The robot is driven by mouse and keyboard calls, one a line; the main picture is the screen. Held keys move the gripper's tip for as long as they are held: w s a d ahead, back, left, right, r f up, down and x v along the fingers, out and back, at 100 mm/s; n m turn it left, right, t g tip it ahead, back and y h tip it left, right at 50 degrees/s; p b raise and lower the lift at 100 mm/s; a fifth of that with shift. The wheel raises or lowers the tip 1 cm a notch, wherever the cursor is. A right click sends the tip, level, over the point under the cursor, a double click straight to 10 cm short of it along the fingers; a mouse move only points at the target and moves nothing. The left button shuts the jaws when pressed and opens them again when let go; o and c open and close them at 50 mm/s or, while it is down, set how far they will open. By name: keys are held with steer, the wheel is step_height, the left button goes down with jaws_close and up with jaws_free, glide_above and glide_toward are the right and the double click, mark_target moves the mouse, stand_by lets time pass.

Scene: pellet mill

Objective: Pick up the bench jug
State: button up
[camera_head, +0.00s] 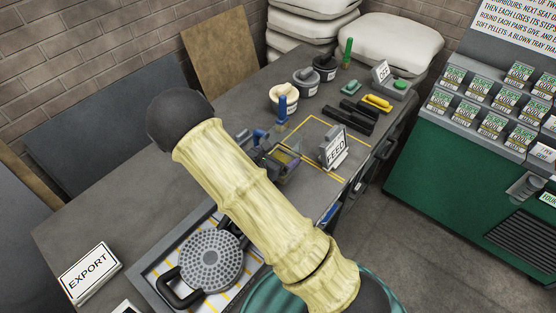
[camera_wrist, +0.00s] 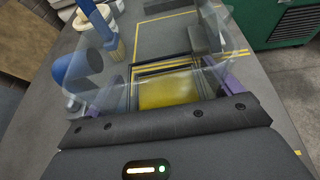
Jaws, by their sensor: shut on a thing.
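The bench jug (camera_wrist: 170,90) looks like a clear, boxy vessel with a dark-edged yellow patch seen through or in it. It shows in the wrist view directly in front of my gripper (camera_wrist: 159,94), whose purple fingers stand on either side of it. My gripper is shut on the jug. In the head view the jug (camera_head: 283,162) is small, near the yellow-lined area of the bench. My pale arm hides part of the bench and most of my gripper there. I cannot tell whether the jug touches the bench.
A FEED sign (camera_head: 335,148) stands just right of the jug. A blue-handled brush (camera_head: 282,110) and pots (camera_head: 306,80) are behind. A round perforated plate (camera_head: 210,257) lies in a tray in front. An EXPORT sign (camera_head: 90,272) is at front left.

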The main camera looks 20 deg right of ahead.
mark_target(275, 152)
step_height(275, 152, up, 7)
steer(key=shift+r+b, duration=0.2)
steer(key=shift+b, duration=0.25)
steer(key=shift+w, duration=0.1)
stand_by(0.4)
